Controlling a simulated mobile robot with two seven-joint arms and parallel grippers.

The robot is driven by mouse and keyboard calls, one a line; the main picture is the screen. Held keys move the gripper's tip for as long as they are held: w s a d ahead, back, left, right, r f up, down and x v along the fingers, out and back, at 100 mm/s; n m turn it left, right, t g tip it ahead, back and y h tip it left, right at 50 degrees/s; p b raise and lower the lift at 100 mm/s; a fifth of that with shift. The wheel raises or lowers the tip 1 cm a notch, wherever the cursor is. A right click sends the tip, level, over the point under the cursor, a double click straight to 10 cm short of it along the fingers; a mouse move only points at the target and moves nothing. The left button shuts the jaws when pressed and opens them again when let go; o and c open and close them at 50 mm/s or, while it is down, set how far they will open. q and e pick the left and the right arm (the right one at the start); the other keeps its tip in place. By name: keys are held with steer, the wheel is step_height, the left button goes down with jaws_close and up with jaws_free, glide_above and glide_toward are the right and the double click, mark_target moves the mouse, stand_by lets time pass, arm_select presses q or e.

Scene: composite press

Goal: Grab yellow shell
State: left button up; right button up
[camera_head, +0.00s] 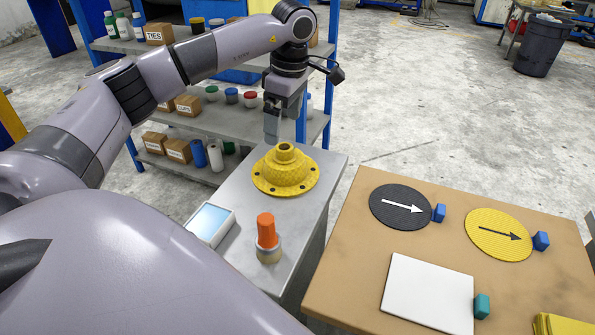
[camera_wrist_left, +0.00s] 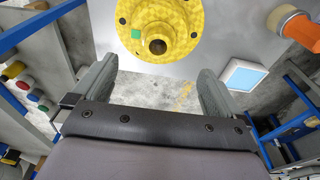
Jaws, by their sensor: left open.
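The yellow shell (camera_head: 286,172) is a round flanged piece with a raised neck and holes around its rim. It sits upright on a grey metal table (camera_head: 231,197). In the left wrist view the shell (camera_wrist_left: 181,22) is at the top, with a small green square on its flange. My left gripper (camera_head: 272,138) hangs just behind the shell and above the table's far end in the head view. In the left wrist view its fingers (camera_wrist_left: 155,84) are spread apart with nothing between them, and the shell lies beyond the tips. My right gripper is not in view.
An orange-topped piece (camera_head: 267,238) and a light-blue screen (camera_head: 209,223) stand on the grey table near the shell. A brown table (camera_head: 352,236) at right holds black (camera_head: 392,205) and yellow (camera_head: 487,235) discs and a white plate (camera_head: 428,290). A blue-framed shelf (camera_head: 236,123) stands behind.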

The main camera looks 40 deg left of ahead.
mark_target(284, 146)
arm_select(q)
steer(key=shift+w+f, duration=0.15)
steer(key=shift+f, duration=0.35)
steer(key=f, duration=0.6)
steer(key=shift+a+f, duration=0.2)
steer(key=shift+f, duration=0.2)
steer(key=c, duration=1)
steer(key=shift+r, duration=0.1)
steer(key=shift+c, duration=1.3)
